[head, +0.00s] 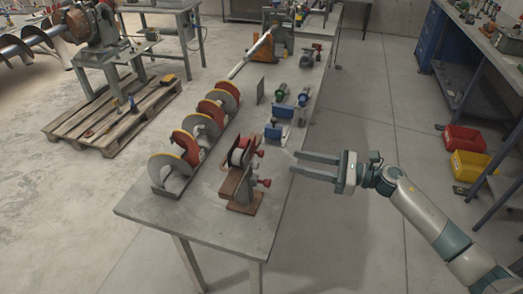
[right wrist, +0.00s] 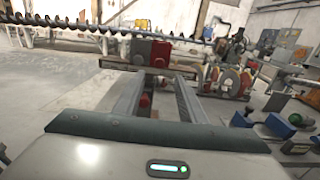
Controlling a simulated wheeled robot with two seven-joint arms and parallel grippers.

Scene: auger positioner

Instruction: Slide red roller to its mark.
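A red, wheel-like part, seemingly the red roller (head: 237,156), sits in a small stand (head: 232,187) with a brown base on the near half of the table. Red knobs (head: 265,182) stick out from the stand's right side. I cannot make out a mark. My right gripper (head: 293,163) is open and empty, right of the stand and apart from it, its fingers pointing left towards it. In the right wrist view, a red block (right wrist: 160,53) shows beyond the fingertips, and a red knob (right wrist: 145,100) shows between the fingers. My left gripper is not in view.
An auger with yellow-edged flights (head: 175,165) lies left of the stand. Blue and green parts (head: 279,131) stand farther back on the table (head: 215,225). A pallet (head: 115,115) is on the floor at left; red (head: 463,138) and yellow bins are at right.

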